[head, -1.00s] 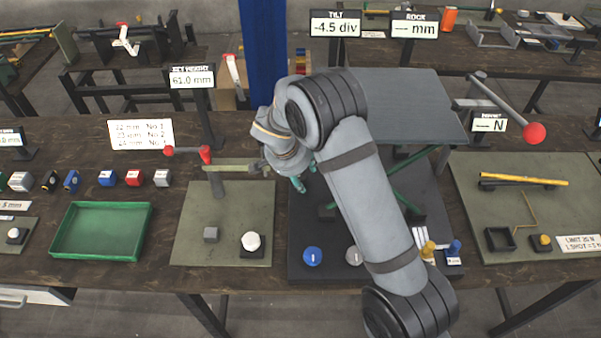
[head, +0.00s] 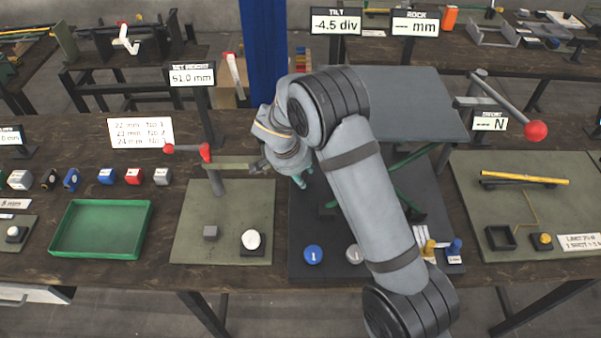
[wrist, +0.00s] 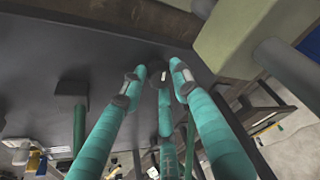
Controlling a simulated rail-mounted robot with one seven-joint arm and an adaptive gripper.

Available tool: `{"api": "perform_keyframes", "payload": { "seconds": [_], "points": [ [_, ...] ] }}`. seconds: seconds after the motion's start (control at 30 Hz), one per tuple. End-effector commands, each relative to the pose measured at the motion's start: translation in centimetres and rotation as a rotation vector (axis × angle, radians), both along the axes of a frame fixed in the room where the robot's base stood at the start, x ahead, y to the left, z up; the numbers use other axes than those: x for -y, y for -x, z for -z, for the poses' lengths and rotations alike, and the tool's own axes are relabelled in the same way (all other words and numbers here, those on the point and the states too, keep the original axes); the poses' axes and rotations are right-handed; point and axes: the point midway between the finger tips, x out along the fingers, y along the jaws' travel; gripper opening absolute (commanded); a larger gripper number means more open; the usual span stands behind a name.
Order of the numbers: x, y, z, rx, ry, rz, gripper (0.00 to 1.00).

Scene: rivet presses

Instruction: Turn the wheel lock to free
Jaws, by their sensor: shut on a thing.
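My gripper (head: 301,181) is under the left edge of the grey tilt table (head: 405,95), mostly hidden behind my arm in the head view. In the wrist view, its teal fingers (wrist: 157,82) are closed in around a small dark piece at their tips. The fingers hide most of this piece, and I cannot tell for sure that it is the wheel lock. No wheel is clearly visible in either view. The tilt display (head: 336,22) reads -4.5 div.
A green frame (head: 415,160) stands under the tilt table. To the left are a press post with a red-ended handle (head: 205,152) and an olive board (head: 190,235). In the wrist view, an olive block (wrist: 238,38) is near the fingers. Blue and grey knobs (head: 313,255) sit in front.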

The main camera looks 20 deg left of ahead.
Motion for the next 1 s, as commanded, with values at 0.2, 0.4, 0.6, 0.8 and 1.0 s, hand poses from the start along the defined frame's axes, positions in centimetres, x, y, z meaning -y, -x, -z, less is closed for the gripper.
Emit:
{"api": "perform_keyframes", "payload": {
  "seconds": [0.2,0.4,0.6,0.8,1.0],
  "points": [
    [-0.2,-0.6,0.2,0.016,-0.016,-0.205,0.03],
    [-0.2,-0.6,-0.4,0.017,-0.013,-0.358,0.03],
    [-0.2,-0.6,-0.6,0.018,-0.011,-0.381,0.03],
    [-0.2,-0.6,-0.6,0.018,-0.011,-0.381,0.31],
    [-0.1,-0.5,-0.5,0.015,-0.010,-0.379,0.43]
  ]
}}
